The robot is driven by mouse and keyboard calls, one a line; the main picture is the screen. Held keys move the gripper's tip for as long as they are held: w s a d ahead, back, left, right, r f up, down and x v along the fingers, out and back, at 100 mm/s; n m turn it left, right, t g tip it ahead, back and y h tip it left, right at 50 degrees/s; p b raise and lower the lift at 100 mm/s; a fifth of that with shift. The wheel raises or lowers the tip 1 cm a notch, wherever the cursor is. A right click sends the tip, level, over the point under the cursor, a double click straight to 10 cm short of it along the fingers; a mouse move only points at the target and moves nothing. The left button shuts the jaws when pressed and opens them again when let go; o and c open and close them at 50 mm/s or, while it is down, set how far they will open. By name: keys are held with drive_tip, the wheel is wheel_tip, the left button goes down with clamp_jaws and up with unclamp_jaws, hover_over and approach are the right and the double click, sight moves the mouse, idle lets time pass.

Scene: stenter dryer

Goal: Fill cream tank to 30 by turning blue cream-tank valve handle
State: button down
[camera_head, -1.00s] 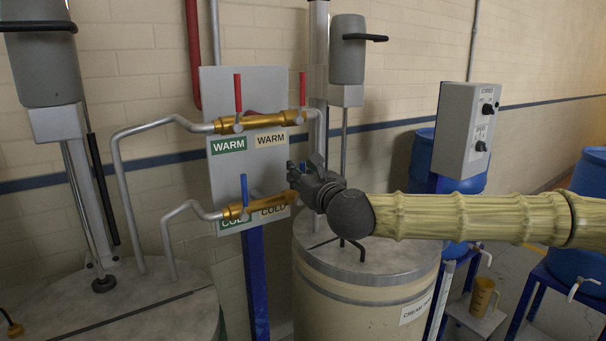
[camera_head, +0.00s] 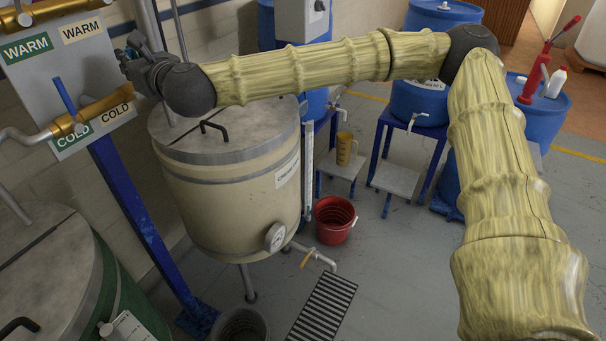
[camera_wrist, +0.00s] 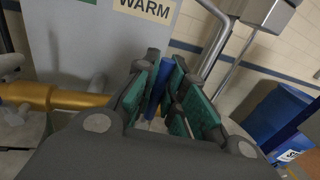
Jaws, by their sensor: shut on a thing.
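My gripper (camera_head: 130,62) is at the right end of the lower brass COLD pipe (camera_head: 108,102), above the cream tank. In the wrist view my gripper (camera_wrist: 165,88) is shut on a slim blue valve handle (camera_wrist: 160,98) between its green pads. My gripper hides this handle in the head view. The gauge reading is too small to tell.
Another blue handle (camera_head: 63,95) stands tilted at the left of the COLD pipe, above another tank (camera_head: 40,270). A red bucket (camera_head: 335,222), a floor grate (camera_head: 325,305) and blue barrels (camera_head: 420,102) are around. Grey floor is open at the lower right.

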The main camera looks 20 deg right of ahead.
drive_tip(key=shift+d, duration=0.1)
drive_tip(key=shift+w+d+f+m+g+b, duration=0.2)
drive_tip(key=shift+w+d+m+b, duration=0.3)
drive_tip(key=shift+m, duration=0.5)
drive_tip(key=shift+w+d+f+m+g+b, duration=0.1)
drive_tip(key=shift+w+d+m+g+b, duration=0.15)
drive_tip(key=shift+d+m, duration=0.55)
drive_tip(key=shift+a, duration=0.25)
